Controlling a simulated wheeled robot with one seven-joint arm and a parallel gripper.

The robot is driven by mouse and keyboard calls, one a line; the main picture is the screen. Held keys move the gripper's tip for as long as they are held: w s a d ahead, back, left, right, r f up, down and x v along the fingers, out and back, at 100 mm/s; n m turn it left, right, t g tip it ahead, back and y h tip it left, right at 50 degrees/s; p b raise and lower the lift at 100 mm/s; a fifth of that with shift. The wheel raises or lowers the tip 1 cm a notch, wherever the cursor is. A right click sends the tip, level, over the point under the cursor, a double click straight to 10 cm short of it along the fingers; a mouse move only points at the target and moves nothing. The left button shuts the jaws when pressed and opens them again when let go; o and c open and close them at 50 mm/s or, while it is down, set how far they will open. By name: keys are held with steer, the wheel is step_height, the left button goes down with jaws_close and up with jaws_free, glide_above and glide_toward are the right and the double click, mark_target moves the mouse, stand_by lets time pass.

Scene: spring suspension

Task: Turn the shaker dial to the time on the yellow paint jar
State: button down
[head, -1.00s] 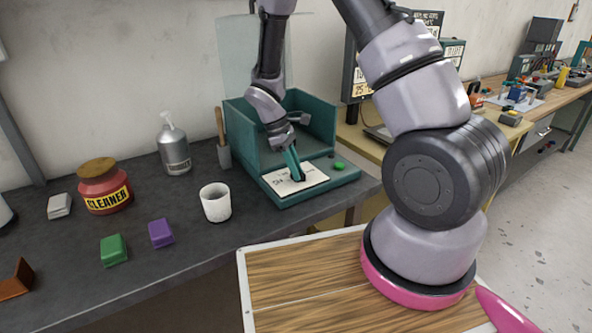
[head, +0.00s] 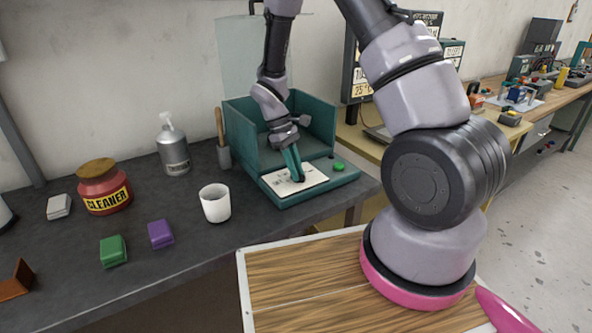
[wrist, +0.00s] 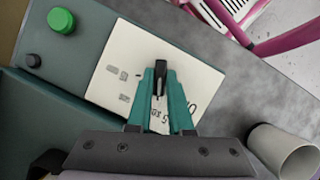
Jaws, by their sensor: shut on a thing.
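The shaker is a teal open-fronted box (head: 327,112) on the dark bench, with a white dial plate (head: 316,176) on its front ledge. The plate (wrist: 113,58) also shows in the wrist view, with dark printed marks partly covered by my fingers. My gripper (head: 296,178) reaches down to the plate with its teal fingers. In the wrist view my gripper (wrist: 162,80) is shut on the black dial knob (wrist: 161,70). The knob's pointed end faces away from my palm. I cannot tell which mark it points to. No yellow paint jar is in view.
A green button (head: 338,167) sits right of the plate. A white cup (head: 215,204) stands to the left. A red cleaner jar (head: 104,190), a grey pump bottle (head: 173,150), a purple block (head: 161,234) and a green block (head: 113,251) stand farther left.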

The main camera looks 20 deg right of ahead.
steer(key=c, duration=0.8)
jaws_free()
steer(key=v, duration=1.1)
steer(key=shift+s, duration=0.1)
steer(key=s+d+r+m+t+y, duration=0.2)
steer(key=s+d+r+m, duration=0.1)
steer(key=r, duration=0.6)
steer(key=s+d+r+m+t+y, duration=0.1)
steer(key=s+d+r+m+t, duration=0.15)
steer(key=r, duration=0.55)
steer(key=s+d+r+m+t, duration=0.1)
steer(key=s+r+m+t, duration=0.1)
steer(key=s+r, duration=0.1)
steer(key=s+d+r+m+t+y, duration=0.1)
steer(key=s+r+m+t, duration=0.1)
steer(key=s, duration=0.4)
steer(key=s+d+r+m+t+y, duration=0.1)
steer(key=s+r+m+t, duration=0.1)
steer(key=s+r, duration=0.2)
steer(key=shift+s+d+r+m, duration=0.2)
steer(key=shift+r+m, duration=0.15)
steer(key=shift+r, duration=0.2)
